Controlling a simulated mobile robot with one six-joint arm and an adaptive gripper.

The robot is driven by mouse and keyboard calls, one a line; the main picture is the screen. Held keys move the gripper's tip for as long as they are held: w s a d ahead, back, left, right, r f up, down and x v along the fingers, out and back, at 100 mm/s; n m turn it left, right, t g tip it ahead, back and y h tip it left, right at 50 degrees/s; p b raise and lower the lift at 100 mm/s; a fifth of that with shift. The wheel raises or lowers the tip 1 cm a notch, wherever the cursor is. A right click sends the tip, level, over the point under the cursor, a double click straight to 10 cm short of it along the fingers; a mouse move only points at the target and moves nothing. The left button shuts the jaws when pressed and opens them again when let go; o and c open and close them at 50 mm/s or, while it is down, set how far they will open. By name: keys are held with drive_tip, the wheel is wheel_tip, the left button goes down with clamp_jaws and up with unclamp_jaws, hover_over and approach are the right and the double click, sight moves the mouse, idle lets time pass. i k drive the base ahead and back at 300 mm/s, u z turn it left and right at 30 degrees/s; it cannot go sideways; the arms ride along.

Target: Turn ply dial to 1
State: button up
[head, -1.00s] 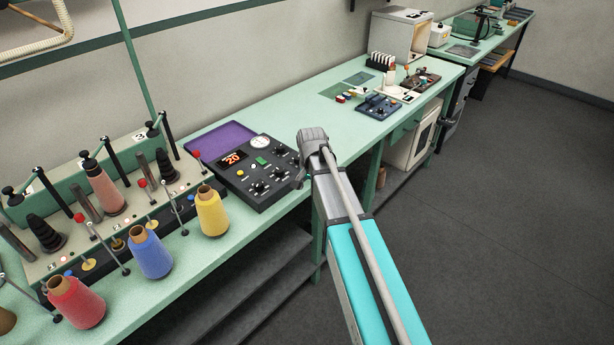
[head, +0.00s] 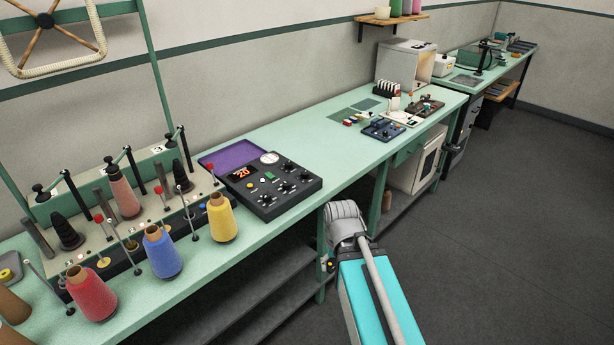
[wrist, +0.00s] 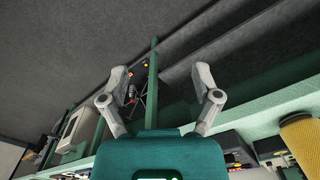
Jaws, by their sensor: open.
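The black control panel (head: 268,190) lies on the green bench in the head view, with a red lit display reading 20 (head: 242,173), a white round gauge and several black dials (head: 289,187). The dial labels are too small to read, so I cannot tell which is the ply dial or its setting. My gripper (wrist: 160,85) shows in the wrist view with its two fingers spread wide and nothing between them. In the head view my arm is in front of the bench, apart from the panel, and the fingers are not clearly visible there.
Red (head: 92,293), blue (head: 162,252) and yellow (head: 221,218) yarn cones stand left of the panel, by a rack of upright posts (head: 125,180). A small blue device (head: 383,130) sits farther right. Bench between is clear.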

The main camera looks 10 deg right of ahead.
sight(305, 175)
drive_tip(key=k, duration=1.3)
drive_tip(key=z, duration=0.3)
drive_tip(key=i, duration=0.65)
drive_tip(key=z, duration=0.35)
drive_tip(key=i, duration=1.85)
drive_tip(key=u, duration=0.75)
drive_tip(key=k, duration=0.35)
drive_tip(key=z, duration=0.1)
